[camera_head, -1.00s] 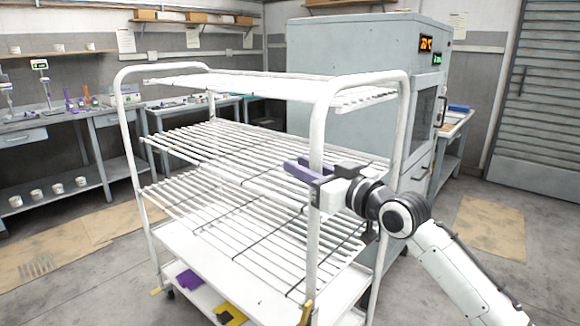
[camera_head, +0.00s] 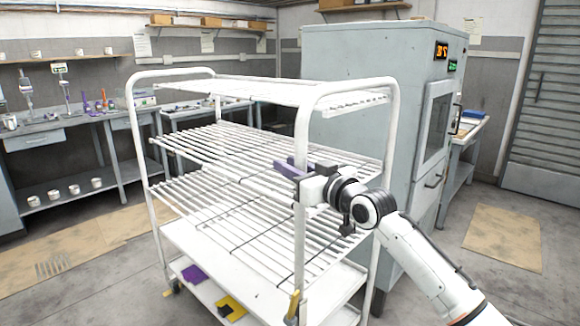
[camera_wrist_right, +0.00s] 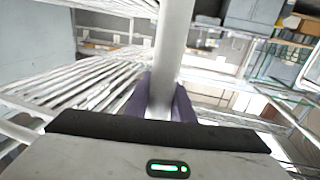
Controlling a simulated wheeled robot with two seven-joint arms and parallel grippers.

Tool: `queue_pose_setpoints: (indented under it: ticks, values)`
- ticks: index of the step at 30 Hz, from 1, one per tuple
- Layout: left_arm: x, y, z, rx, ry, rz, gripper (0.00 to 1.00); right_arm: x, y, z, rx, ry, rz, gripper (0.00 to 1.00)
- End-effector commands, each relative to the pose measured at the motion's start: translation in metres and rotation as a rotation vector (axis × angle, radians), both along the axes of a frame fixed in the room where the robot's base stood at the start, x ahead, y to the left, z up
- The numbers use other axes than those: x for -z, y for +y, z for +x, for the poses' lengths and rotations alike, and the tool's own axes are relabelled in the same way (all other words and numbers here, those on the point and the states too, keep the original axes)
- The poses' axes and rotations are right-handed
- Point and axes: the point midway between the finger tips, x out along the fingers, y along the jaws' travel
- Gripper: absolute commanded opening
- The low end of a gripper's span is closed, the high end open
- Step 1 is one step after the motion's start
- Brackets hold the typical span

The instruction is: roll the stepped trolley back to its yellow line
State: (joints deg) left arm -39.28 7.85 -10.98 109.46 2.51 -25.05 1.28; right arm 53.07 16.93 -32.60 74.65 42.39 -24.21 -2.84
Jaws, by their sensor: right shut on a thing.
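The stepped trolley (camera_head: 387,150) is a white tube frame with slatted wire shelves. It stands upright in the middle of the head view. My right gripper (camera_head: 298,170) is shut around its near upright post (camera_head: 301,225), about mid-height. In the right wrist view the purple fingers (camera_wrist_right: 163,100) sit on both sides of the white post (camera_wrist_right: 175,45). The trolley's bottom deck holds a purple piece (camera_head: 195,275) and a yellow-and-black piece (camera_head: 230,308). I cannot make out a yellow line on the floor for certain. My left gripper is not in view.
A tall grey cabinet (camera_head: 365,80) with lit displays stands close behind the trolley at the right. Workbenches (camera_head: 85,127) line the back left wall. Brown mats lie on the floor at left (camera_head: 85,243) and right (camera_head: 503,238). Grey floor is bare at front left and right.

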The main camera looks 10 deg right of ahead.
Motion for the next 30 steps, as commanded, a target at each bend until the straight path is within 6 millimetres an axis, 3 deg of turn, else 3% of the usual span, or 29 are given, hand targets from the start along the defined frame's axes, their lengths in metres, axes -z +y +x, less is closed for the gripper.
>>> queue_pose_setpoints:
  ticks: [1, 4, 16, 30]
  values:
    - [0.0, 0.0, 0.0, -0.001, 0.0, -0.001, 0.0, -0.005, 0.001, 0.0, -0.001, -0.008, 0.003, 0.27]
    - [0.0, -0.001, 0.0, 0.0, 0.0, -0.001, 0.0, -0.005, 0.001, 0.0, -0.001, -0.008, 0.003, 0.4]
    - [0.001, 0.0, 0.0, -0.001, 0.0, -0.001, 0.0, -0.002, -0.003, -0.006, 0.0, -0.005, 0.001, 0.4]
    - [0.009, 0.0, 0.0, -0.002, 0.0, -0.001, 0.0, -0.001, -0.039, -0.072, 0.0, -0.006, 0.0, 0.4]
